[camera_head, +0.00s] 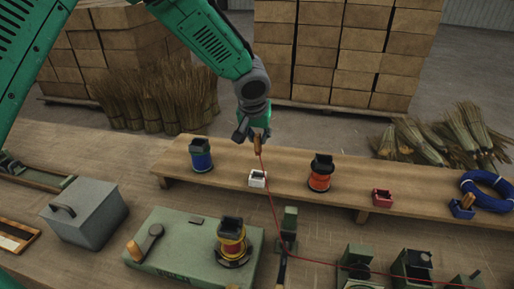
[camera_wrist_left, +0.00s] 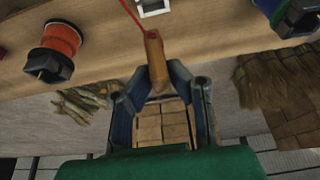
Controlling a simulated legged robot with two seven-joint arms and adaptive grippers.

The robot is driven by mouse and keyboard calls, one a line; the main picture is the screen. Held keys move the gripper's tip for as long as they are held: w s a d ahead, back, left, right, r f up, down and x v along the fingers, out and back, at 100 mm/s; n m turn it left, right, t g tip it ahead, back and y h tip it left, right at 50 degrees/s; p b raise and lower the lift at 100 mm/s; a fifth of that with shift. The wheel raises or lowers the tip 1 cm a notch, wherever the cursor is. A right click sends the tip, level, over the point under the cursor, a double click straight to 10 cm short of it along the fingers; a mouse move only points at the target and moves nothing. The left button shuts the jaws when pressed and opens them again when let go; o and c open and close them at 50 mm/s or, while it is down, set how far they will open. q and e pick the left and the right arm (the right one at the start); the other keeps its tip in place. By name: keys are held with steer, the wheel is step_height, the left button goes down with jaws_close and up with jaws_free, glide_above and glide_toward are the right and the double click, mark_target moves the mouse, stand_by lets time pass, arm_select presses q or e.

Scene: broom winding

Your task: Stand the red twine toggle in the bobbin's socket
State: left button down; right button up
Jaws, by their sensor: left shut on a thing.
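The toggle (camera_head: 258,144) is a short tan wooden peg with red twine (camera_head: 270,195) tied to its end. My left gripper (camera_head: 257,134) is shut on it and holds it above the raised plank, over a small white square holder (camera_head: 257,179). In the left wrist view the toggle (camera_wrist_left: 156,62) stands out from between the fingers (camera_wrist_left: 160,92), its far end near the white holder (camera_wrist_left: 154,8). A bobbin with yellow and red winding (camera_head: 232,241) stands on the green winder base (camera_head: 185,262), its dark top square and apparently hollow. My right gripper is not in view.
A blue spool (camera_head: 201,157) and an orange spool (camera_head: 320,174) stand on the plank (camera_head: 285,160). Red (camera_head: 382,198) and blue (camera_head: 466,206) holders sit to the right. A crank (camera_head: 146,243), grey box (camera_head: 86,212) and green posts (camera_head: 289,226) stand in front. The twine runs past the posts.

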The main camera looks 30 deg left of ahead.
arm_select(q)
steer(key=r+p, duration=0.2)
steer(key=r, duration=0.2)
steer(key=shift+d, duration=0.2)
steer(key=shift+s+f, duration=0.1)
steer(key=shift+s, duration=0.1)
steer(key=s+d+b, duration=0.2)
steer(key=s, duration=0.8)
steer(key=s+d+b, duration=0.2)
steer(key=s+b, duration=0.1)
steer(key=s, duration=0.8)
steer(key=shift+w+a+f, duration=0.1)
steer(key=shift+f, duration=0.1)
steer(key=f+b, duration=0.4)
steer(key=f, duration=0.1)
steer(key=shift+a+f, duration=0.15)
steer(key=shift+a, duration=0.2)
